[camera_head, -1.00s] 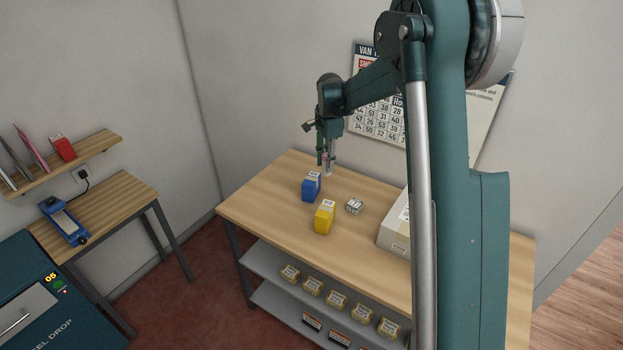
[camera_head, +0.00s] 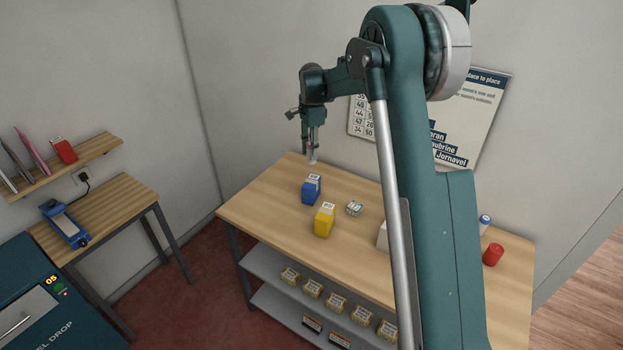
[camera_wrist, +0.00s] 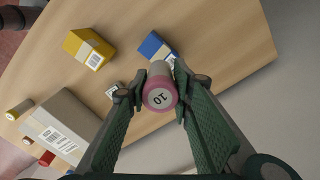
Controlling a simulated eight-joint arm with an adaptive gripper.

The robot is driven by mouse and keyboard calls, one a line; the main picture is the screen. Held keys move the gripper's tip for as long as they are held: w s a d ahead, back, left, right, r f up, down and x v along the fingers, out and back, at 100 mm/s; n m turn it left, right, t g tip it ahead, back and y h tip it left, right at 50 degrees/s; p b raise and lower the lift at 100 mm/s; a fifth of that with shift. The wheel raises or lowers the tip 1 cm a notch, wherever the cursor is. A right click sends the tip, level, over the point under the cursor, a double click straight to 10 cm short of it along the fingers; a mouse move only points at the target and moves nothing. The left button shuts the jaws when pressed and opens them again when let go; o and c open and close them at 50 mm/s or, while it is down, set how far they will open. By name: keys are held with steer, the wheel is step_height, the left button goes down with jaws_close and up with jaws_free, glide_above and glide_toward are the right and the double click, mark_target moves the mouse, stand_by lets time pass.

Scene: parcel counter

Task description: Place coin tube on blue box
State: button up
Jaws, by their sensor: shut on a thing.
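The coin tube (camera_wrist: 159,92) is pinkish with a pale end marked 10, and my gripper (camera_wrist: 158,100) is shut on it in the wrist view. In the head view my gripper (camera_head: 312,148) holds the tube above the far left part of the table, behind the blue box. The blue box (camera_head: 311,191) stands upright on the table with a white label on top. In the wrist view the blue box (camera_wrist: 153,46) is partly hidden behind the tube and a finger. The tube is apart from the box in the head view.
A yellow box (camera_head: 324,222) stands in front of the blue box, and a small pale packet (camera_head: 355,208) lies to its right. A red cylinder (camera_head: 493,254) stands at the right. A large pale box (camera_wrist: 62,125) shows in the wrist view. The table's left end is clear.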

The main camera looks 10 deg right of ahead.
mark_target(312, 163)
steer(key=shift+f, duration=2.95)
steer(key=shift+f, duration=0.1)
steer(key=shift+f+p, duration=0.3)
steer(key=shift+f, duration=1.5)
steer(key=shift+f, duration=0.15)
steer(key=o, duration=1)
steer(key=shift+r, duration=0.2)
step_height(312, 163, up, 12)
